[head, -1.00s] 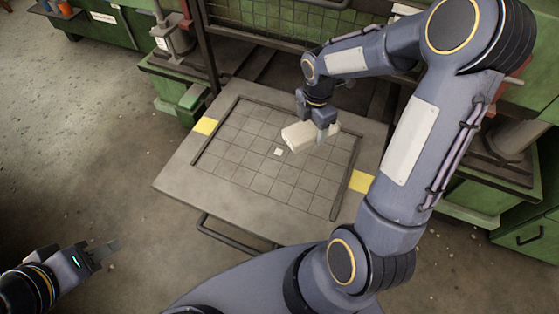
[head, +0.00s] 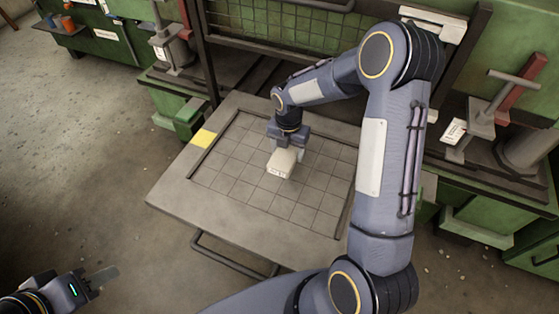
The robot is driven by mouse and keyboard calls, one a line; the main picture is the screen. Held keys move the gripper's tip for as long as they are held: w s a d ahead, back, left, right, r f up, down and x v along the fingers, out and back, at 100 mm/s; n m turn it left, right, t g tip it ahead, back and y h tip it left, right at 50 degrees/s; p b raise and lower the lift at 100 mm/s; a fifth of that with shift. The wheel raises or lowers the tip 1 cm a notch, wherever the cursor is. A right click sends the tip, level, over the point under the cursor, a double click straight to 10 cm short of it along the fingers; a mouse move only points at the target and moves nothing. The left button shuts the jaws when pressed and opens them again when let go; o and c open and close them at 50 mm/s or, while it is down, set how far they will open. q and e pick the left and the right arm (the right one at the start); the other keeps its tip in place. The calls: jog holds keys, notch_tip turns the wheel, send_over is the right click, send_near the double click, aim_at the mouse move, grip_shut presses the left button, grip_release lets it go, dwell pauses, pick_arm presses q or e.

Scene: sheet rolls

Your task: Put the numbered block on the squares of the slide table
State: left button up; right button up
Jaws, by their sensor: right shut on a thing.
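The pale numbered block (head: 281,166) is over the middle squares of the slide table (head: 195,205), with a dark marking on its near end. My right gripper (head: 288,150) points down and is shut on the block. The block is on or just above the squares; I cannot tell if it touches them. The grid of squares (head: 232,168) is bare around it. My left gripper (head: 103,275) is low at the left, away from the table and empty; its jaw opening cannot be made out.
A yellow patch (head: 203,137) marks the table's left side. Dark rails edge the grid, and a handle bar (head: 235,262) runs below the front edge. Green workbenches with a clamp (head: 172,48) and a red-handled press (head: 500,105) stand behind and right. My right arm hides the table's right side.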

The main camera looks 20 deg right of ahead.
aim_at(281, 153)
jog(key=w+f, duration=0.1)
jog(key=w+a+f, duration=0.1)
jog(key=shift+a+f, duration=0.2)
jog(key=shift+f, duration=0.15)
jog(key=shift+w+a+f+b, duration=0.15)
jog(key=shift+f+b, duration=0.3)
jog(key=shift+f, duration=1.25)
jog(key=shift+f, duration=0.1)
jog(key=o, duration=1.2)
jog(key=shift+f, duration=0.1)
jog(key=shift+o, duration=0.2)
